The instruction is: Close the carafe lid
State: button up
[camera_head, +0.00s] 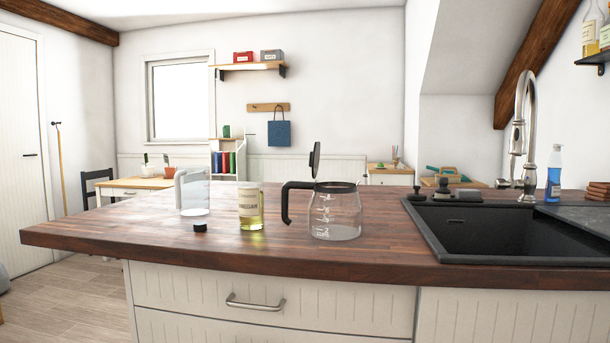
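The glass carafe (336,216) stands upright on the dark wooden counter (160,237), near the middle of the view. It has a black rim and a black handle (287,203) on its left side. Its black lid (315,158) is open and stands nearly upright above the rim, on the handle side. The carafe looks empty. My gripper is not in view.
A jar of yellow liquid (250,208), a clear pitcher (194,195) and a small black object (200,227) stand left of the carafe. A black sink (432,238) with a tall faucet (525,130) lies right. The counter between carafe and sink is clear.

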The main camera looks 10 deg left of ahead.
aim_at(315, 155)
jog(key=i+j, duration=0.1)
jog(key=j, duration=0.35)
jog(key=i+j+z, duration=0.1)
jog(key=j, duration=0.35)
jog(key=i+j, duration=0.1)
jog(key=j, duration=0.3)
jog(key=k+j, duration=0.35)
jog(key=j, duration=0.2)
jog(key=i+l, duration=0.35)
jog(key=l, duration=0.2)
